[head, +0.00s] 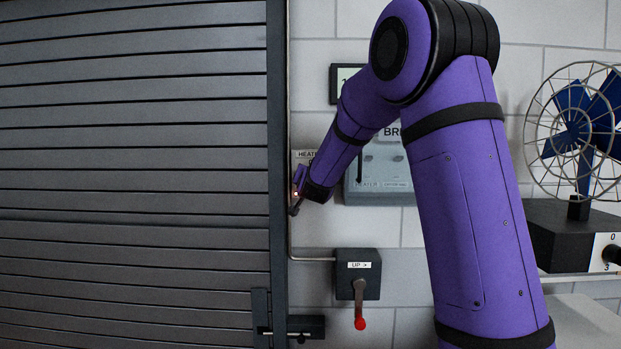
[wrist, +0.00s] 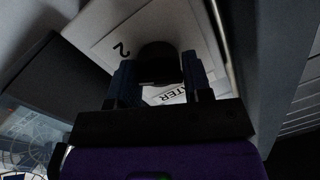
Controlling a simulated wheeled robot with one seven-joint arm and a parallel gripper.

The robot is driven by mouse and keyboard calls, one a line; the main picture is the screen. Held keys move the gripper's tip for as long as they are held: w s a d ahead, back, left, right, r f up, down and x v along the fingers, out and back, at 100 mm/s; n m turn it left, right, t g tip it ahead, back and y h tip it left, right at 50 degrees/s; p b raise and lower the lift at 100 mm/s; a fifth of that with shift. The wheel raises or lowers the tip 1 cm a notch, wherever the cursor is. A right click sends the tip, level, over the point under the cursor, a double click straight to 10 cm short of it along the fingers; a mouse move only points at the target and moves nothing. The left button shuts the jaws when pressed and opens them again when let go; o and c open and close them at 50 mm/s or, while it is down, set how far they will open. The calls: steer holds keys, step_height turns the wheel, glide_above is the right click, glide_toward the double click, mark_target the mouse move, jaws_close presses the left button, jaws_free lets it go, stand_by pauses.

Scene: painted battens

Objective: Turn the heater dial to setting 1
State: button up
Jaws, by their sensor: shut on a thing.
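The heater dial (wrist: 160,62) is a dark round knob on a pale plate (wrist: 112,22) in the wrist view. A "2" is printed on the plate to the left of the knob, and part of the heater label shows below it. My gripper (wrist: 158,75) is shut on the dial, one finger on each side. The dial's pointer and the setting 1 mark cannot be made out. In the head view the heater sign (head: 306,154) shows at the wall beside the shutter, and my arm hides most of the dial there.
A grey breaker box (head: 385,184) is on the wall just right of my gripper. Below is a switch box (head: 357,263) with a red-tipped lever. A slatted shutter (head: 130,180) fills the left. A caged fan (head: 577,125) stands on the right.

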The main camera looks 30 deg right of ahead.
steer(key=n, duration=0.5)
steer(key=shift+g, duration=0.4)
steer(key=shift+d+n+g+h, duration=0.1)
steer(key=shift+n+g+h, duration=0.25)
steer(key=shift+n, duration=1.75)
steer(key=o, duration=0.9)
steer(key=shift+c, duration=0.2)
steer(key=v, duration=1.1)
